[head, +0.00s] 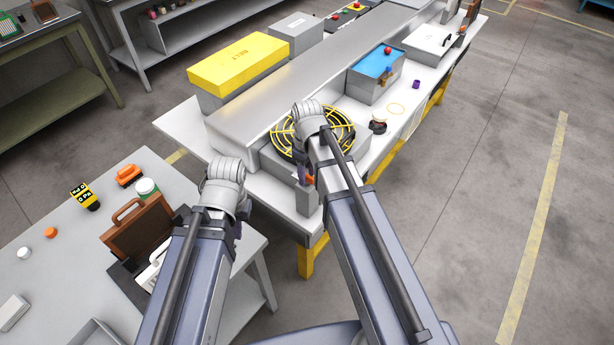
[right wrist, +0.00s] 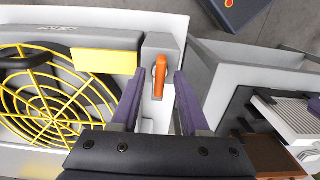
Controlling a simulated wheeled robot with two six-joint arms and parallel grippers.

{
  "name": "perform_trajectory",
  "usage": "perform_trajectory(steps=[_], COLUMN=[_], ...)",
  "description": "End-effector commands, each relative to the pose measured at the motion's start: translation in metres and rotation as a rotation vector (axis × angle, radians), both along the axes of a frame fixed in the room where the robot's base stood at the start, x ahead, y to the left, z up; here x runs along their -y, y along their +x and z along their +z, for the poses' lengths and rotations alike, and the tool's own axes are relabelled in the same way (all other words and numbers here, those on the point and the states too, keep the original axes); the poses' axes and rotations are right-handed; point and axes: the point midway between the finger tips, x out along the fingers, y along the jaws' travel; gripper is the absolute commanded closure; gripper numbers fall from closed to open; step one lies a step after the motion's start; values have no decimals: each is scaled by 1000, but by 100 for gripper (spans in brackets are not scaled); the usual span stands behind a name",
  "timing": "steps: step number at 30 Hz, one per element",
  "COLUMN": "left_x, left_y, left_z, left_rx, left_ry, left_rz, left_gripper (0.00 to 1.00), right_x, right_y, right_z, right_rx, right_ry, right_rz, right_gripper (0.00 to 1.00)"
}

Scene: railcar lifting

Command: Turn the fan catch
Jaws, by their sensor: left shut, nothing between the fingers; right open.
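The fan (head: 340,118) has a round yellow grille in a grey housing on the workbench; it also fills the left of the right wrist view (right wrist: 45,105). The orange catch (right wrist: 160,75) sits on a grey block (right wrist: 161,45) beside the fan, and a bit of it shows in the head view (head: 309,180). My right gripper (right wrist: 158,88) is open, its purple fingers on either side of the catch with gaps to it. My left gripper (head: 238,229) is mostly hidden behind its own arm, shut and empty, near the side table's edge.
The workbench carries a yellow box (head: 238,70), a blue-topped box (head: 376,68) and a long grey metal casing. The side table (head: 60,270) at left holds a brown toolbox (head: 137,226) and small items. The floor at right is clear.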

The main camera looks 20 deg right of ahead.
Motion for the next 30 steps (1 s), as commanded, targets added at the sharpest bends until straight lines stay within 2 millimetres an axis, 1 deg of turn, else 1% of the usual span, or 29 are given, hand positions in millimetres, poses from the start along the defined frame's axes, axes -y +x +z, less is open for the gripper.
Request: perform_trajectory(steps=[4,15,16,30], left_x=[0,0,0,0], left_y=[0,0,0,0], left_z=[1,1,1,1], left_rx=[0,0,0,0], left_ry=[0,0,0,0], left_rz=[0,0,0,0], left_gripper=[100,100,100,100], right_x=[0,0,0,0], right_y=[0,0,0,0], right_z=[1,1,1,1], right_rx=[0,0,0,0], right_ry=[0,0,0,0], right_rz=[0,0,0,-3], right_gripper=[56,98,100,100])
